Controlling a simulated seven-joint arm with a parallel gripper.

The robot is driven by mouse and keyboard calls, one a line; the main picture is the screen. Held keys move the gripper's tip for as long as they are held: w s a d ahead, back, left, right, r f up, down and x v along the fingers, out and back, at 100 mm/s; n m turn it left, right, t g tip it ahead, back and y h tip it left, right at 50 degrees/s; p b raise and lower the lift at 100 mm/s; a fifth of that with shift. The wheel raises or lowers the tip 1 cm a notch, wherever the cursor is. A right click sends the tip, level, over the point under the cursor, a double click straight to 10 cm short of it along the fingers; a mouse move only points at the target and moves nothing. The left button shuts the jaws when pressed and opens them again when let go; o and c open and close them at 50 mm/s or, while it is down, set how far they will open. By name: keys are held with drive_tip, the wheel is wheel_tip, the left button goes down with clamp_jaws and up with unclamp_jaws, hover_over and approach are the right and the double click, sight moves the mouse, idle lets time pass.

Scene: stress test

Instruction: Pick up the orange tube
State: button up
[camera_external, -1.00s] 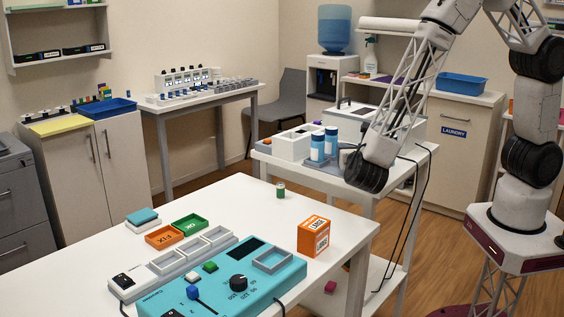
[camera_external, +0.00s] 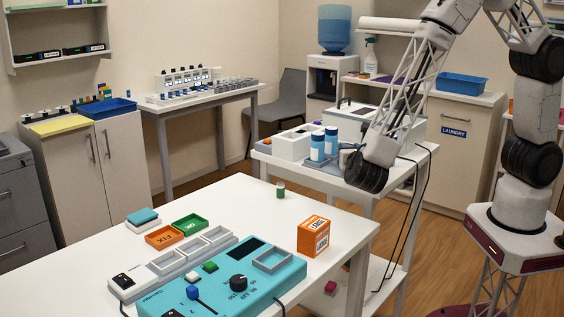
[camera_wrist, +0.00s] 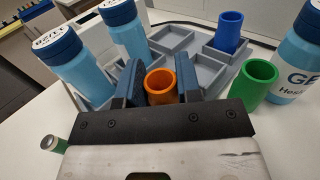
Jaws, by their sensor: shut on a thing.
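The orange tube (camera_wrist: 161,86) shows in the wrist view, upright and open at the top, between the two blue fingers of my gripper (camera_wrist: 159,82). The fingers are shut on it, one on each side. Its lower part is hidden by the dark gripper body. It stands at the near edge of a grey compartment tray (camera_wrist: 195,72); I cannot tell if it touches the tray or table. In the external view my gripper (camera_external: 345,158) is beside the blue bottles over the rear white table, and the orange tube cannot be made out.
In the wrist view a blue tube (camera_wrist: 229,32) stands in the tray and a green tube (camera_wrist: 254,82) stands right of my gripper. Blue bottles stand at left (camera_wrist: 70,60) and right (camera_wrist: 296,60). The white table (camera_wrist: 285,140) is clear at lower right.

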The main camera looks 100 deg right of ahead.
drive_tip(key=shift+r, duration=0.1)
wheel_tip(320, 180, up, 10)
idle(0.7)
drive_tip(key=shift+w, duration=0.1)
idle(1.1)
